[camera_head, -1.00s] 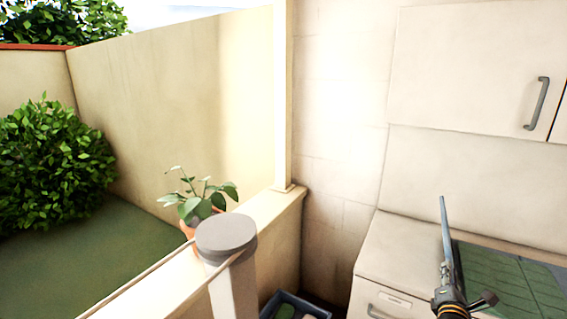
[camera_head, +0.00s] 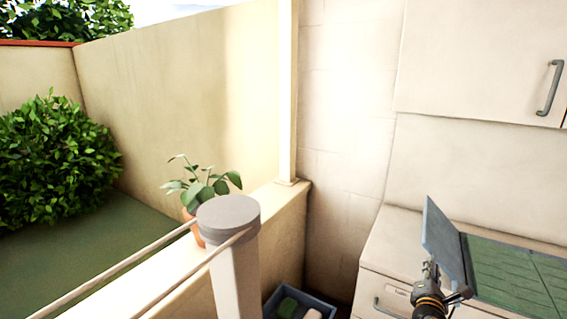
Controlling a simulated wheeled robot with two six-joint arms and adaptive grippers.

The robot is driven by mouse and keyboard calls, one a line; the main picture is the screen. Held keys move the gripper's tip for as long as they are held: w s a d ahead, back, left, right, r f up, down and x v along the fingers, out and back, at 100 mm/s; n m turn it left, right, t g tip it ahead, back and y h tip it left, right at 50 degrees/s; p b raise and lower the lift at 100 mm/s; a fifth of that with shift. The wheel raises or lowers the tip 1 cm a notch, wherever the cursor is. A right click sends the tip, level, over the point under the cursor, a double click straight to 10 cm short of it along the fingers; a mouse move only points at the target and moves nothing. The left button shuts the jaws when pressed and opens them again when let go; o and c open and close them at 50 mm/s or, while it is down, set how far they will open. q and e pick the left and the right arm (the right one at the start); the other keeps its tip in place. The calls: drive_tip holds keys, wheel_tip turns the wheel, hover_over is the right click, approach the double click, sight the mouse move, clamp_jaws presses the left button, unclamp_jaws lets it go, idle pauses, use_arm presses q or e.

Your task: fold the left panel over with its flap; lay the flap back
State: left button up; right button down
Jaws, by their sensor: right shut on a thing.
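A green, seamed sheet (camera_head: 510,268) lies flat on the counter at the lower right. A blue-grey flap (camera_head: 441,240) stands up along its left side, tilted with its top toward the left. My right gripper (camera_head: 431,272) is at the flap's lower near edge and is shut on it. The gripper hides part of that edge. Whether the flap stands on the left panel or on the sheet's edge cannot be told. The sheet's right part is cut off by the frame. My left gripper is not in view.
The counter (camera_head: 385,240) is bare left of the flap, with a handled drawer (camera_head: 390,292) below. A wall cabinet (camera_head: 480,60) hangs above. A tray (camera_head: 318,300) with a green item and a pale item sits low at the bottom. A potted plant (camera_head: 200,188) stands on the low wall.

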wheel_tip(320, 180, down, 10)
drive_tip(key=w+a+b, duration=0.1)
drive_tip(key=a+b, duration=0.1)
drive_tip(key=b, duration=0.7)
drive_tip(key=shift+w+a+f, duration=0.2)
drive_tip(key=shift+w+a, duration=0.1)
drive_tip(key=shift+a, duration=0.05)
drive_tip(key=shift+c, duration=1.6)
unclamp_jaws()
